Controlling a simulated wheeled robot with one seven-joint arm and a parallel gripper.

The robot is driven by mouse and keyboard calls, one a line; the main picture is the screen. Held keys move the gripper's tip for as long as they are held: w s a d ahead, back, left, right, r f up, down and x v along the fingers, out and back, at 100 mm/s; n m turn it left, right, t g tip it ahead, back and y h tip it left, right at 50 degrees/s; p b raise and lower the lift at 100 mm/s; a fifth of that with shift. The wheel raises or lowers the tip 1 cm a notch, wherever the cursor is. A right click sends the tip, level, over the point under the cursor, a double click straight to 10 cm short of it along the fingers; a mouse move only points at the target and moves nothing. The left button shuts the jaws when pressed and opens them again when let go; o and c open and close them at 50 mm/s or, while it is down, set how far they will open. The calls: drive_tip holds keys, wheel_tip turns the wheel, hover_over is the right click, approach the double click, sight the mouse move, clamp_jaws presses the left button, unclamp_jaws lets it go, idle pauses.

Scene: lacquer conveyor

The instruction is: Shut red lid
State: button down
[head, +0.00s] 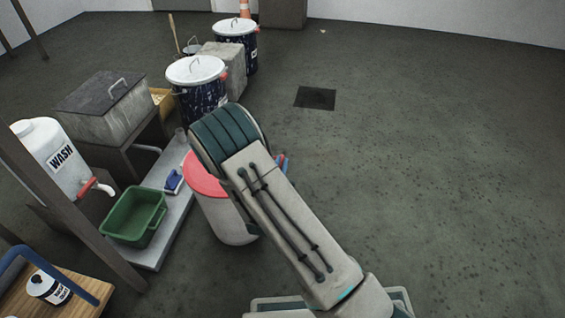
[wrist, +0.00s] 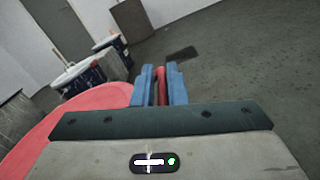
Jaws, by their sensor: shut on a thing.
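The red lid (head: 203,178) lies over the top of a pale bin (head: 228,222) in the head view, partly covered by my arm. It also fills the left side of the wrist view (wrist: 58,128). Whether its rim sits fully down all round is hidden. My gripper (wrist: 162,84) has its blue fingers shut on a narrow red piece (wrist: 161,92) beside the lid's edge. It looks like part of the lid, but the join is hidden behind my gripper's body. In the head view my gripper is mostly behind my arm, with only a bit of blue showing.
A green tub (head: 135,217) and a blue object (head: 174,180) are on a low grey platform (head: 172,225) left of the bin. A navy drum with a white lid (head: 196,70) stands behind. The floor to the right is open, with a dark grate (head: 315,98).

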drive_tip(key=shift+s+a+f, duration=0.1)
drive_tip(key=shift+a+f, duration=0.05)
drive_tip(key=shift+f, duration=0.35)
drive_tip(key=shift+s+a+f, duration=0.1)
drive_tip(key=shift+a+f, duration=0.05)
drive_tip(key=shift+f, duration=0.3)
drive_tip(key=c, duration=1.5)
unclamp_jaws()
drive_tip(key=shift+f, duration=0.15)
drive_tip(key=shift+d, duration=0.15)
drive_tip(key=shift+g, duration=0.3)
drive_tip(key=shift+s, duration=0.15)
drive_tip(key=shift+p+v, duration=2.3)
drive_tip(key=shift+v, duration=4.4)
